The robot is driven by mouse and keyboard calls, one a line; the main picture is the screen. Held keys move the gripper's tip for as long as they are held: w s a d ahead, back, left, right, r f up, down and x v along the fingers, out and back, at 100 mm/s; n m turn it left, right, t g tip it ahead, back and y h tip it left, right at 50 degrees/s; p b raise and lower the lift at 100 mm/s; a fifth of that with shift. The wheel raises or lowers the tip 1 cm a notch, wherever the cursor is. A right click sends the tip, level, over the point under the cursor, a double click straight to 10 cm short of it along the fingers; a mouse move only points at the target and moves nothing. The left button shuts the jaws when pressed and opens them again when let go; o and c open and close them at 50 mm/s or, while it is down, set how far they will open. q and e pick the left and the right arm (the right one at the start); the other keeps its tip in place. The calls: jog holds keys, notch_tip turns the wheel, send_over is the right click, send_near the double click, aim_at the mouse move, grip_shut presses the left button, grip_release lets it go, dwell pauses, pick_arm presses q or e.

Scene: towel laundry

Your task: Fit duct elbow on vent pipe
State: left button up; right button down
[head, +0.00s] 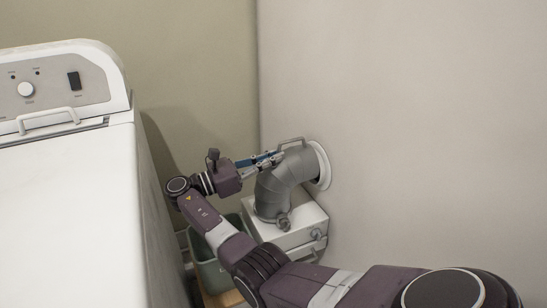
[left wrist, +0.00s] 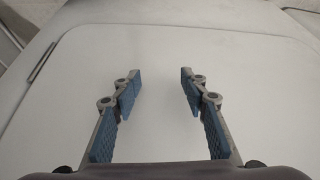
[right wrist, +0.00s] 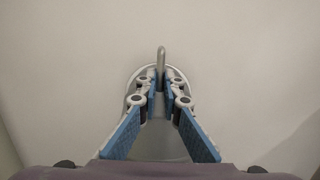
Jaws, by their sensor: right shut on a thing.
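The grey duct elbow (head: 284,185) is at the right-hand wall, its upper mouth facing the round white vent flange (head: 322,166). The mouth looks at or very close to the flange; the vent pipe itself is hidden, so I cannot tell how far they overlap. The elbow's lower end points down over a white box. My right gripper (head: 268,159) is shut on the elbow's handle (head: 290,141); in the right wrist view the handle (right wrist: 161,58) stands between the fingertips. My left gripper (left wrist: 161,78) is open and empty above a white surface.
A white washing machine (head: 70,210) with a control panel fills the left. The white box (head: 290,235) stands under the elbow, against the wall. A green bin (head: 210,275) stands in the gap between machine and box. The wall above the flange is bare.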

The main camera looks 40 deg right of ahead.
pick_arm(q)
jog(key=shift+w+d, duration=0.15)
jog(key=shift+w, duration=0.05)
jog(key=shift+d+f, duration=0.15)
jog(key=shift+d, duration=0.1)
pick_arm(e)
jog(key=shift+f, duration=0.25)
pick_arm(q)
jog(key=shift+w+d+f+t+b, duration=0.1)
jog(key=shift+d+f+t+b, duration=0.1)
jog(key=shift+t+b, duration=0.15)
pick_arm(e)
jog(key=shift+f, duration=0.15)
